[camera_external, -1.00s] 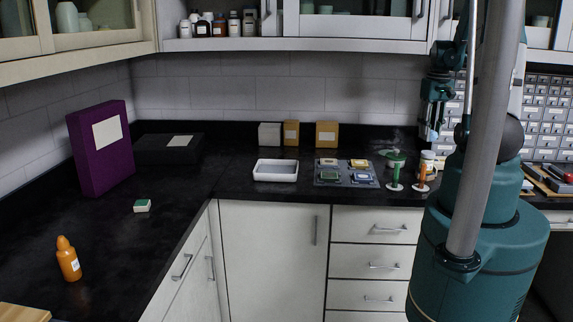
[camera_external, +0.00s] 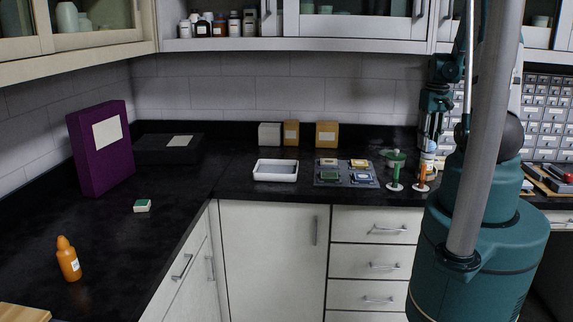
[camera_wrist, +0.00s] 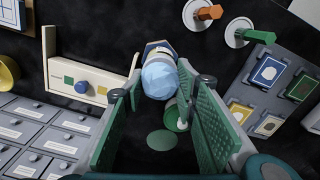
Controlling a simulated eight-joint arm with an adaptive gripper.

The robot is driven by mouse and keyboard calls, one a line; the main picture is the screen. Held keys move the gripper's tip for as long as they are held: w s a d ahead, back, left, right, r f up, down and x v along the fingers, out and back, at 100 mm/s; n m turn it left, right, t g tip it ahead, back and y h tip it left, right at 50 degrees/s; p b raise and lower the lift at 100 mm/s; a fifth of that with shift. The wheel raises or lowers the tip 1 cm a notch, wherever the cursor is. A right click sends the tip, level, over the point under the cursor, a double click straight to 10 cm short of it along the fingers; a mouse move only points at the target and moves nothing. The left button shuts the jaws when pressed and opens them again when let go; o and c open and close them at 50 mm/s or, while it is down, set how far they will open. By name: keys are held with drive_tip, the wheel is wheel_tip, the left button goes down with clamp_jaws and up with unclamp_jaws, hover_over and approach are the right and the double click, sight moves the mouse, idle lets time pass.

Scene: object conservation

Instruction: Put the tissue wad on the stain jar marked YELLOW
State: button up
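The tissue wad (camera_wrist: 160,80) is a pale blue faceted lump between my fingertips in the wrist view. In the outside view the wad (camera_external: 431,146) shows just below my gripper (camera_external: 431,136), at the top of a small white-labelled jar (camera_external: 427,160). Whether it rests on the jar or sits slightly above it cannot be told. The green-padded fingers of my gripper (camera_wrist: 160,82) stand close on either side of the wad. The jar is mostly hidden behind the wad in the wrist view, and its marking is not readable.
A green post (camera_external: 395,175) and an orange post (camera_external: 422,178) on white bases stand in front of the jar. A tray of coloured cards (camera_external: 346,184) and a white tray (camera_external: 276,163) lie to the left. A green round item (camera_external: 396,154) stands close by.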

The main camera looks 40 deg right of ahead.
drive_tip(key=shift+f, duration=0.2)
drive_tip(key=o, duration=0.6)
drive_tip(key=shift+r, duration=0.25)
drive_tip(key=shift+r, duration=5.95)
